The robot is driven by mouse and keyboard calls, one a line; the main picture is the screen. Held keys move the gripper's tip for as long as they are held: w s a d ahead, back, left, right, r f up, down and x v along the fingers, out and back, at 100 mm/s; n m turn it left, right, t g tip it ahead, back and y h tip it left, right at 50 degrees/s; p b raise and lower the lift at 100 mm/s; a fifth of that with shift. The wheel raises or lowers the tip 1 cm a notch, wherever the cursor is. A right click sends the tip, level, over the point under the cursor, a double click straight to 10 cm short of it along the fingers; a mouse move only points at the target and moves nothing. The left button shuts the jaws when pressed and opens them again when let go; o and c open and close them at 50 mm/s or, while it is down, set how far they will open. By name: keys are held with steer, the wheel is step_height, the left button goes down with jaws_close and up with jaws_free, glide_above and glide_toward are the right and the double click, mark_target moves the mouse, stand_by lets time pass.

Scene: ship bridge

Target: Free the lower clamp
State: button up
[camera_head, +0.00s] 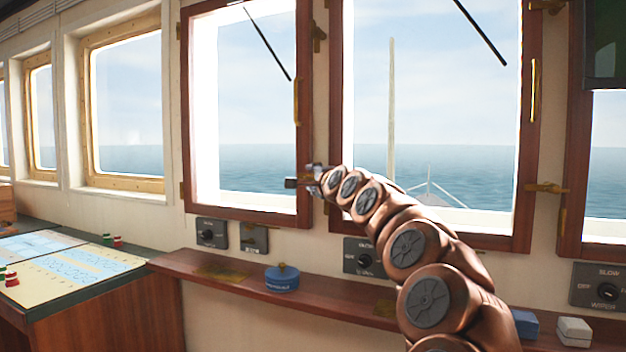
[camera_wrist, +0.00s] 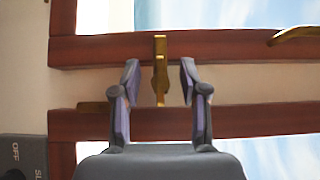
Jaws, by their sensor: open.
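The lower clamp (camera_wrist: 160,72) is a small brass piece in the wrist view. It lies crosswise, one end over a red-brown window frame (camera_wrist: 90,50) and the rest across the pale wall strip beside it. My gripper (camera_wrist: 159,68) is open, with one fingertip on each side of the clamp and visible gaps between. In the head view my gripper (camera_head: 305,182) is at the lower right side of the left window's frame (camera_head: 305,130). It largely hides the lower clamp there. The upper brass clamp (camera_head: 319,37) shows higher on the same post.
A brass handle (camera_head: 297,102) stands on the left window frame. A chart table (camera_head: 60,270) is at the left. Another brass fitting (camera_wrist: 95,105) sits near the gripper.

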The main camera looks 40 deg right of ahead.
steer(key=shift+w, duration=0.1)
steer(key=shift+c, duration=0.2)
jaws_close()
